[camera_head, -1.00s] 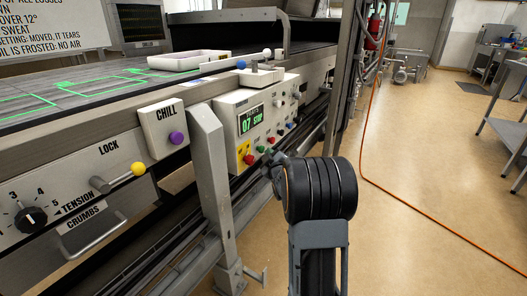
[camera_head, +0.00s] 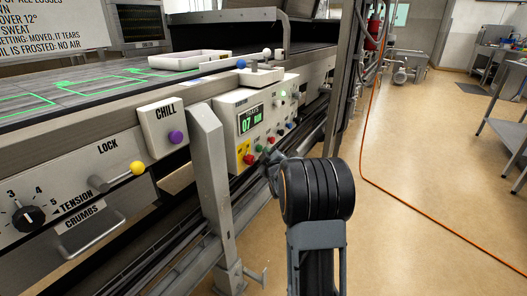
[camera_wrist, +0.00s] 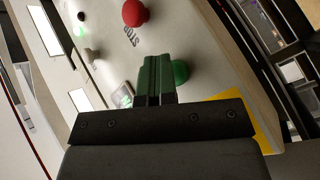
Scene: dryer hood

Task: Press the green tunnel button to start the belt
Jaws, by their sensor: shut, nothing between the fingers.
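The control panel (camera_head: 258,118) has a lit green display (camera_head: 250,119) reading "07 RUN". A red button (camera_head: 248,159) and a green button (camera_head: 261,149) sit low on its face. In the wrist view, the red button (camera_wrist: 135,13) is beside the word STOP, and the green button (camera_wrist: 181,72) is partly hidden behind my fingers. My gripper (camera_wrist: 156,72) is shut and empty, its fingertips at the panel beside the green button. I cannot tell whether they touch it. In the head view my arm hides most of the gripper.
The belt (camera_head: 80,88) with green light lines runs behind the panel, carrying a white tray (camera_head: 176,60). A metal post (camera_head: 209,160), a purple CHILL button (camera_head: 175,137) and a yellow-knobbed LOCK lever (camera_head: 137,168) are to the left. Open floor (camera_head: 430,180) lies to the right.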

